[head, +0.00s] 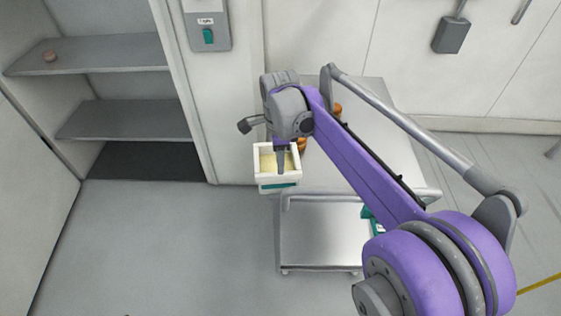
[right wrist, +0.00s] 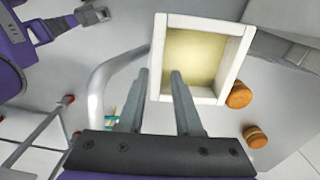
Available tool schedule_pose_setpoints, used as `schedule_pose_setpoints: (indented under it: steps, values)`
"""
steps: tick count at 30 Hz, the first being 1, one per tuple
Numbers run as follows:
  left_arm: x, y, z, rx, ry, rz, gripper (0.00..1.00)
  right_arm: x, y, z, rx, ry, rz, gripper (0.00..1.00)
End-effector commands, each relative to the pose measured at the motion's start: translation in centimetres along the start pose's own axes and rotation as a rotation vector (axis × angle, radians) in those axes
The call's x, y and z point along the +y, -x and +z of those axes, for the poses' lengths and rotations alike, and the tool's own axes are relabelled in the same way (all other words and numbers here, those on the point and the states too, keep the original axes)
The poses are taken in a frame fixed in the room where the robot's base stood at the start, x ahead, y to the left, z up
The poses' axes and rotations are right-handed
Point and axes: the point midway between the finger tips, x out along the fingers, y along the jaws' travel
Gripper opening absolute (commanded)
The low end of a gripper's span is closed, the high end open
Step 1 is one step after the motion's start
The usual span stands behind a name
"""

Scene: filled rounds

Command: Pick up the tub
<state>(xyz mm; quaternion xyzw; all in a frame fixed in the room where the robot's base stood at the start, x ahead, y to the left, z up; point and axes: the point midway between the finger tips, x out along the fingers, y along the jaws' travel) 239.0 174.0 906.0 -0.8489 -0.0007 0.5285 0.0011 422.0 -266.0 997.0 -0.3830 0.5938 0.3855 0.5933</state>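The tub (head: 262,182) is a square white container with thick walls, pale yellow contents and a green label on its front. It appears over the left edge of the steel cart; I cannot tell whether it rests there. In the right wrist view the tub (right wrist: 236,60) is seen from above. My right gripper (head: 281,170) reaches down over it. In the right wrist view its two fingers (right wrist: 160,75) are apart, one to each side of the left wall, with slight gaps showing. I cannot make out my left gripper.
The steel cart (head: 318,245) has a rail (right wrist: 98,95) and a lower shelf. Orange-brown round items (right wrist: 240,96) stand close beside the tub. A shelf unit (head: 95,60) is at the left and a wall switch (head: 208,36) is behind. The floor left of the cart is clear.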

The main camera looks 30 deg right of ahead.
Motion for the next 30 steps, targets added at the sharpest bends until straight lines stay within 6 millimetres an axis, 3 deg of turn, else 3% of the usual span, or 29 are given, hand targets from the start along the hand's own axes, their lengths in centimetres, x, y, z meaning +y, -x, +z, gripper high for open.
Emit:
schedule_pose_setpoints:
  steps: [6, 14, 21, 30]
  values:
    - [0.0, -0.3, 0.3, -0.002, 0.000, 0.000, 0.00, 0.0, -3.6, 0.0, 0.000, -0.001, 0.000, 0.34]
    - [0.0, -0.4, 0.3, -0.002, 0.000, 0.000, 0.00, 0.0, -5.8, 0.1, 0.000, 0.000, 0.000, 0.34]
    - [0.0, -0.4, 0.4, -0.003, 0.000, 0.000, 0.00, 0.1, -9.3, 0.3, 0.000, 0.001, -0.001, 0.34]
    - [0.0, -0.5, 0.4, -0.003, 0.000, 0.000, 0.00, 0.1, -10.4, 0.3, 0.000, 0.001, -0.001, 0.34]
